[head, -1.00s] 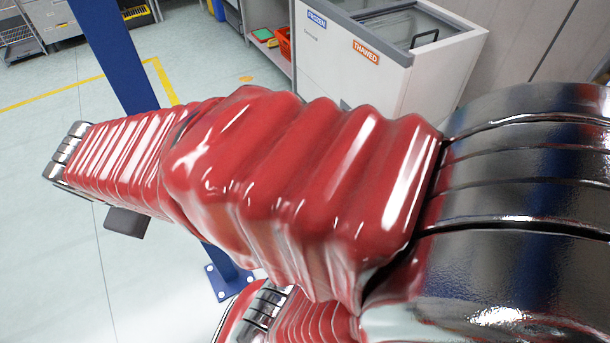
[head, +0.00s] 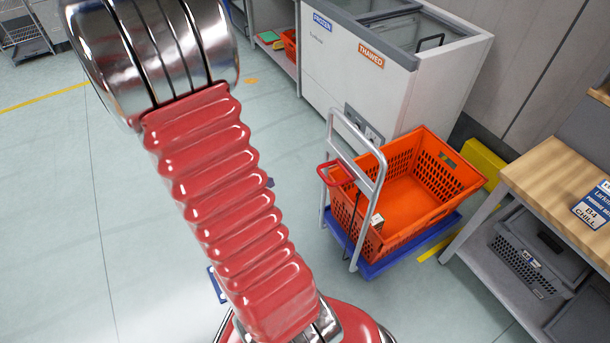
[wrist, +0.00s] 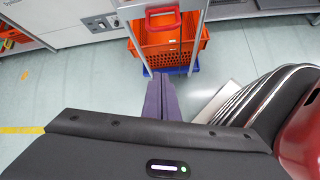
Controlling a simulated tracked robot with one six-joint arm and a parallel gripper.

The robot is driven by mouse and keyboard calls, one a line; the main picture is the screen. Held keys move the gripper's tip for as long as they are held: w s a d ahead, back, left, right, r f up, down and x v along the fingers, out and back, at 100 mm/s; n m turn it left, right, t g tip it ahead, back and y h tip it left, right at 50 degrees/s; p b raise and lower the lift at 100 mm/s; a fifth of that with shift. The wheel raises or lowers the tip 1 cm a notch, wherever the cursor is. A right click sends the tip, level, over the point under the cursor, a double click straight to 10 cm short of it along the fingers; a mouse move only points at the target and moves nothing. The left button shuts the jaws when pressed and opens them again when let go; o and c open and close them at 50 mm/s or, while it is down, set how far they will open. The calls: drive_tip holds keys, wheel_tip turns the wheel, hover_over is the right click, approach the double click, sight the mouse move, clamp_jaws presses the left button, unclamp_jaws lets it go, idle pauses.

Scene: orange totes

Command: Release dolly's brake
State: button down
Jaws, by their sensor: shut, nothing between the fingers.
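The dolly is a blue platform (head: 410,243) with a silver tubular push handle (head: 376,190). It stands on the floor in front of the white freezer. An orange perforated tote (head: 410,195) sits on it, empty apart from a small pale item near its handle side. A red lever (head: 337,173) is at the push handle; it also shows in the wrist view (wrist: 163,22) as a red loop between the uprights. My gripper (wrist: 161,76) shows in the wrist view with its purple fingers shut and empty. They point toward the dolly, apart from the lever.
A white chest freezer (head: 385,80) labelled FROZEN and THAWED stands behind the dolly. A wooden-topped bench (head: 560,185) with a grey crate (head: 530,255) below is at the right. Open floor (head: 60,200) lies left.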

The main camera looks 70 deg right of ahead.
drive_tip(key=s+d+f+n+g, duration=0.1)
drive_tip(key=s+d+f+n, duration=0.2)
drive_tip(key=f, duration=0.3)
drive_tip(key=shift+s+d+f, duration=0.35)
drive_tip(key=shift+s+d, duration=0.5)
drive_tip(key=shift+s, duration=0.05)
drive_tip(key=s+d+f, duration=0.2)
drive_tip(key=s+d, duration=0.4)
drive_tip(key=shift+d+f, duration=0.35)
drive_tip(key=shift+d, duration=0.05)
drive_tip(key=shift+s+r, duration=0.1)
idle(0.4)
